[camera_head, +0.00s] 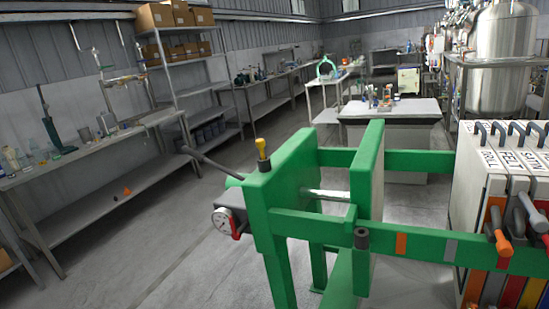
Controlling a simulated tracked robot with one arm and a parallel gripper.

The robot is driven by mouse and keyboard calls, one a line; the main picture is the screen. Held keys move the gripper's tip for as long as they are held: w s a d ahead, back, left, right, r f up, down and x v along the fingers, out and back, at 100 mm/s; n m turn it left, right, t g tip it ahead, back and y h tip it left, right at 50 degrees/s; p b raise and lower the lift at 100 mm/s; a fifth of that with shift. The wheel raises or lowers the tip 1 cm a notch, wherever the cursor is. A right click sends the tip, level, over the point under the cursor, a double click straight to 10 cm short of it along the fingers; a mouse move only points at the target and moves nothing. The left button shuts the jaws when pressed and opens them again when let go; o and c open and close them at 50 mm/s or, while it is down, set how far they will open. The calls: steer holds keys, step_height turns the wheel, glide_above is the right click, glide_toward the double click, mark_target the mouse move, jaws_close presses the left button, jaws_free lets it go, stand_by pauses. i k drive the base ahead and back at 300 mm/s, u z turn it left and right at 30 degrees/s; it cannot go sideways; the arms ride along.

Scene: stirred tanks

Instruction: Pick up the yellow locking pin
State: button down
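The yellow locking pin (261,144) stands upright at the top left corner of a green press frame (290,190). Its yellow head shows above a dark collar, and its lower part is hidden in or behind the frame's top. My gripper is not in view, so nothing shows of whether it is open or shut.
A pressure gauge (223,221) with a red handle and a dark lever (212,163) stick out left of the frame. Labelled plates (512,165) with handles stand at right. A workbench (80,160) lines the left wall. The floor (180,235) between is clear.

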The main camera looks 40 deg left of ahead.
mark_target(260, 143)
steer(key=z, duration=0.9)
steer(key=i, duration=1.3)
steer(key=u, duration=2.7)
steer(key=i, duration=1)
steer(key=z, duration=0.1)
